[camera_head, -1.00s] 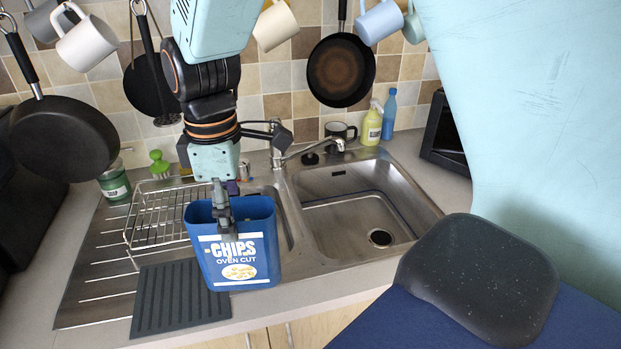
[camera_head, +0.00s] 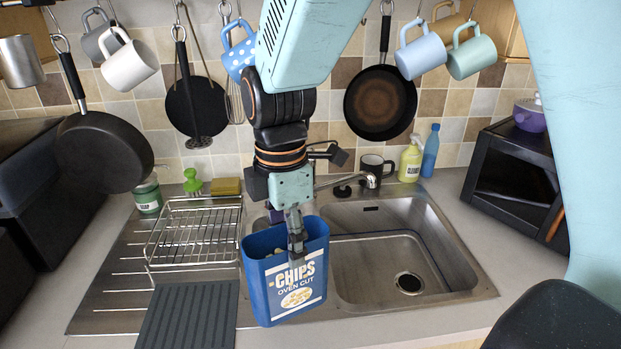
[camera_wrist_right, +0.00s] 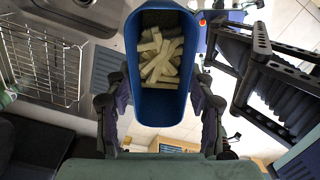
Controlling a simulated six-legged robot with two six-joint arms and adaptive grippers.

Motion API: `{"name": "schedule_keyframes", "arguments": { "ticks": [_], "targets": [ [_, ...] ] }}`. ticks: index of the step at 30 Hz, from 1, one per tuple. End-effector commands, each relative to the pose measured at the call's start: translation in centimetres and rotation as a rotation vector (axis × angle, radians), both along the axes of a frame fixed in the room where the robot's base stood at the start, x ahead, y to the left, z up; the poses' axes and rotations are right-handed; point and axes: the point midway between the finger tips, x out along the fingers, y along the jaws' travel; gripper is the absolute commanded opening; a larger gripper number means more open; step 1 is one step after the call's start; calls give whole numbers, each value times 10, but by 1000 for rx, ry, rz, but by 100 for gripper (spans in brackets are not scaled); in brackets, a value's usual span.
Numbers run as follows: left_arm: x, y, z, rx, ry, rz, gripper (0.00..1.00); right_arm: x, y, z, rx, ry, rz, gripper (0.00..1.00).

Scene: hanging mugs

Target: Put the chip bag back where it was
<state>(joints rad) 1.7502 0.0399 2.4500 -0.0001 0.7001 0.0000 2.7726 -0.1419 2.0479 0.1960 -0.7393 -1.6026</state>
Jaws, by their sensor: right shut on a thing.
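The chip bag (camera_head: 297,285) is a blue open-topped container with a white "CHIPS OVEN CUT" print. It is held upright, slightly tilted, in front of the sink's left side. My right gripper (camera_head: 297,232) comes down from above and is shut on the bag near its rim. In the right wrist view the bag (camera_wrist_right: 160,104) sits between the two fingers, with pale cut chips inside. Whether its base touches anything is unclear. My left gripper is not in view.
A ribbed dark mat (camera_head: 188,318) and a wire dish rack (camera_head: 195,240) lie left of the bag. The sink basin (camera_head: 385,265) is empty. Mugs and pans hang along the tiled wall. A black microwave (camera_head: 515,182) stands at the right.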

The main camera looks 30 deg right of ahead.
Motion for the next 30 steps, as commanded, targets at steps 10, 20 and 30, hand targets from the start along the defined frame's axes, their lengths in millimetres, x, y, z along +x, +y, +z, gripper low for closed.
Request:
{"name": "schedule_keyframes", "arguments": {
  "ticks": [10,20,30],
  "targets": [
    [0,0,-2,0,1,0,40,1,-1,-52,-4,-5,9,13],
    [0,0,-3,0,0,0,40,0,-4,-84,-3,-1,7,13],
    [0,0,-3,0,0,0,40,1,-4,-97,-2,-4,6,13]
  ]
}}
